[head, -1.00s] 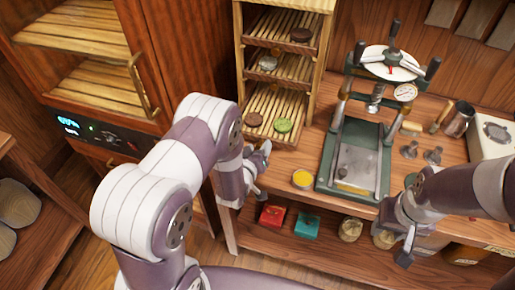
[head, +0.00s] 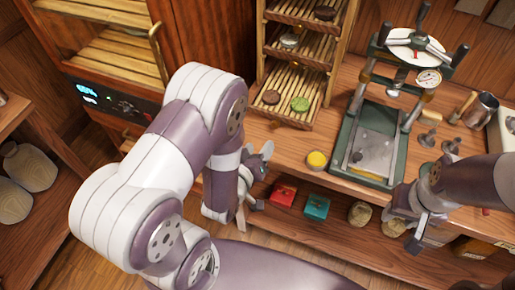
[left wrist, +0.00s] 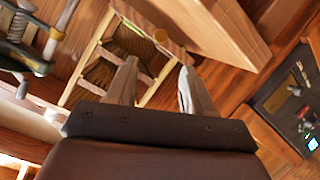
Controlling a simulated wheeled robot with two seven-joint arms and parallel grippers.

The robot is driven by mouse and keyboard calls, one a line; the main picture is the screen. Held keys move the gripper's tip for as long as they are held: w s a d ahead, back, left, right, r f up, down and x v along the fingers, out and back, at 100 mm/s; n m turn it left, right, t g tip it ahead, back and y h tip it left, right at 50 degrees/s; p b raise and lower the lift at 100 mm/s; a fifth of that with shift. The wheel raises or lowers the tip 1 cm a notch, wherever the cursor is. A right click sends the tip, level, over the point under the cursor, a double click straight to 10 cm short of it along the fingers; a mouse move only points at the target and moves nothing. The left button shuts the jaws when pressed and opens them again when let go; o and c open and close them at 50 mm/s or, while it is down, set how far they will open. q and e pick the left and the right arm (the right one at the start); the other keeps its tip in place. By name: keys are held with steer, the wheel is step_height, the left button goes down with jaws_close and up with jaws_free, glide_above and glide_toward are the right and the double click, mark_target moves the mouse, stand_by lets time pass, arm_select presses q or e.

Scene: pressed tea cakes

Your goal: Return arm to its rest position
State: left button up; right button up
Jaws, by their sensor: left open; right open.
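My left arm rises from the bottom of the head view, bends at the elbow and hangs down. My left gripper (head: 260,180) is open and empty, in front of the table's left front corner and below the slatted rack (head: 302,68). In the left wrist view its two fingers (left wrist: 158,66) stand apart with nothing between them. My right gripper (head: 408,232) is at the table's front edge, below the green press (head: 345,164); it is open, with no object visible in it.
The rack holds a brown cake (head: 271,97) and a green cake (head: 300,104). A yellow round tin (head: 317,160) is near the table edge. Red (head: 284,194) and teal (head: 317,207) boxes lie on the lower shelf. A cabinet (head: 110,55) stands left; floor is open before it.

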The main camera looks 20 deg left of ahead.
stand_by(0.3)
arm_select(q)
steer(key=s+a+r+m+g, duration=0.1)
steer(key=s+r+m+g, duration=0.4)
steer(key=s+g, duration=0.4)
steer(key=r+g, duration=0.1)
steer(key=g, duration=0.2)
steer(key=shift+a+r+g, duration=0.25)
steer(key=shift+a+g, duration=0.05)
